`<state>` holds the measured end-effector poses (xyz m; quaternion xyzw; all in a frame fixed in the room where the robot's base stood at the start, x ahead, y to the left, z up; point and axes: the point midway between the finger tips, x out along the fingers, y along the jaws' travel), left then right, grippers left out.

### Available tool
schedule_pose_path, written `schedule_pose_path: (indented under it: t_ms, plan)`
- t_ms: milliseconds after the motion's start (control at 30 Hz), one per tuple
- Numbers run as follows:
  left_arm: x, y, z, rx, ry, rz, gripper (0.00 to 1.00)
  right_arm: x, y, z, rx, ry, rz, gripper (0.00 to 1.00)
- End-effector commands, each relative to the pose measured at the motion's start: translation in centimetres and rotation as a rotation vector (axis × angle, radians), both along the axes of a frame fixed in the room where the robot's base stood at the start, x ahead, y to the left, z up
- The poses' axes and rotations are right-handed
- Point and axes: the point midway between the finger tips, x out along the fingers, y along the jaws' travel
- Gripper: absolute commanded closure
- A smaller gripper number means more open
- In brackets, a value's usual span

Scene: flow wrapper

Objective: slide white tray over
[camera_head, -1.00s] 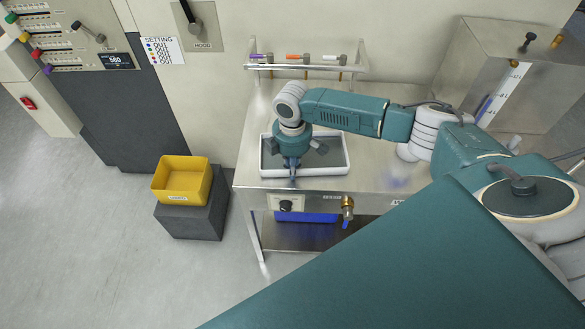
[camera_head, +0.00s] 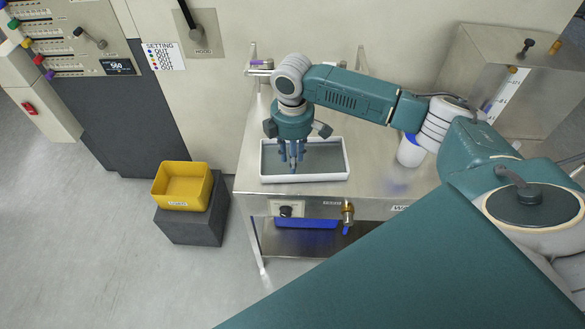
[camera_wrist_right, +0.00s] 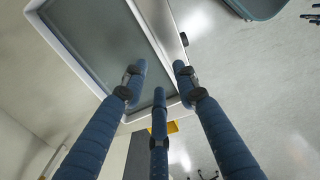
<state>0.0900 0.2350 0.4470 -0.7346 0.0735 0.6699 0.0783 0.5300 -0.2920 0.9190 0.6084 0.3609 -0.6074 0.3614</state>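The white tray (camera_head: 348,163) is a shallow rectangle with a grey inside. It sits on the steel table (camera_head: 385,181), near the front edge. My right gripper (camera_head: 293,168) points down over the left half of the tray. Its blue fingers are apart with nothing between them. In the right wrist view, the three fingertips of my right gripper (camera_wrist_right: 159,76) lie across the tray's rim (camera_wrist_right: 127,118); I cannot tell whether they touch it. My left gripper is not in view.
A yellow bin (camera_head: 183,204) stands on a dark block (camera_head: 190,227) left of the table. A rail (camera_head: 260,69) runs along the wall behind, partly hidden by my arm. A white-and-blue container (camera_head: 409,152) stands right of the tray. A valve (camera_head: 347,213) sticks out below the table's front edge.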

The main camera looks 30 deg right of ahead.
Motion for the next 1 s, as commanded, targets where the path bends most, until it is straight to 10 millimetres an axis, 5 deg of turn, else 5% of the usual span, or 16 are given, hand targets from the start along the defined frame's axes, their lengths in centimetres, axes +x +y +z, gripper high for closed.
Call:
schedule_pose_path:
  t_ms: [333, 867, 1000]
  plan:
    - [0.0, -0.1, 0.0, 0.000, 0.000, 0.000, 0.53, 0.0, 0.0, 3.6, 0.000, -0.001, -0.001, 0.71]
    - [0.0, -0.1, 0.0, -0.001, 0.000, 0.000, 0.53, -0.1, 0.1, 3.5, 0.000, 0.000, 0.000, 0.71]
    - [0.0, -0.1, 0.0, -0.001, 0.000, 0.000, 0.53, -1.3, 2.6, 1.6, 0.015, -0.004, 0.026, 0.71]
